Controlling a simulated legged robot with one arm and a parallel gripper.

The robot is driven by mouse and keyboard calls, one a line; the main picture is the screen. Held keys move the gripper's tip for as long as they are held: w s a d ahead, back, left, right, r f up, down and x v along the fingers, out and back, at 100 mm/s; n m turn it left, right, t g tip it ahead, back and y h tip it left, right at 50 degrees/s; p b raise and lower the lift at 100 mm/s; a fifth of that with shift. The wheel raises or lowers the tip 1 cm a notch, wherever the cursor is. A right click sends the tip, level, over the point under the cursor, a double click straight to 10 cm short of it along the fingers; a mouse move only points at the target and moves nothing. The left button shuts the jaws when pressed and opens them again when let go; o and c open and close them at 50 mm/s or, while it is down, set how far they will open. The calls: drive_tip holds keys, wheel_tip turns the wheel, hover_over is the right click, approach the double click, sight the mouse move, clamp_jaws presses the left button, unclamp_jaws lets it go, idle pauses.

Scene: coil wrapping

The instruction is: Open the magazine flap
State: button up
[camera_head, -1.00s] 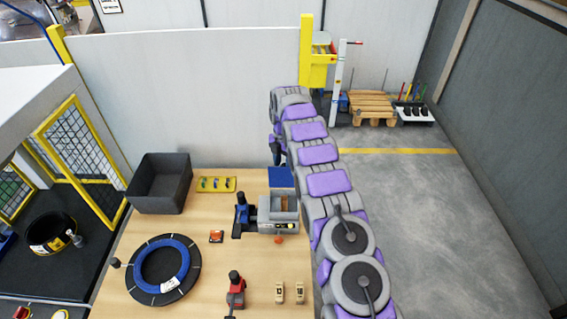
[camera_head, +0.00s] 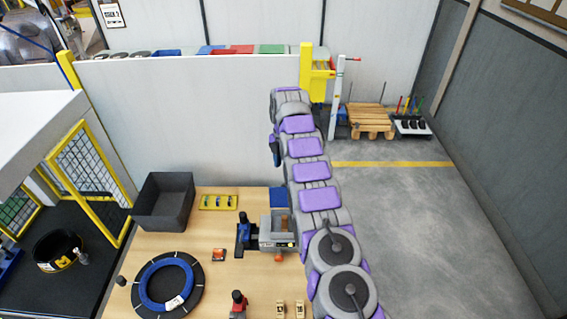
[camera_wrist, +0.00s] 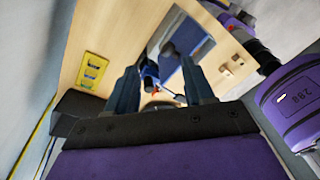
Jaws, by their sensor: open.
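A grey tabletop device (camera_head: 277,236) stands at the right edge of the wooden table in the head view, with a brown-lined compartment on top. A flat blue panel (camera_head: 279,197), which looks like the magazine flap, is at its far side; I cannot tell how far it is open. My gripper (camera_wrist: 161,76) is open and empty, with both dark fingers spread apart. In the head view my gripper (camera_head: 276,152) hangs above and behind the table's far edge, apart from the device.
A black bin (camera_head: 162,202) and a yellow tray (camera_head: 219,202) lie at the table's far left. A blue coil (camera_head: 166,283) lies on a black disc at the front left. A white partition (camera_head: 190,120) stands behind the table. Open floor (camera_head: 420,220) lies to the right.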

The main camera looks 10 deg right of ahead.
drive_tip(key=shift+w+r+p, duration=0.2)
drive_tip(key=shift+r+p, duration=1.2)
drive_tip(key=shift+p, duration=0.6)
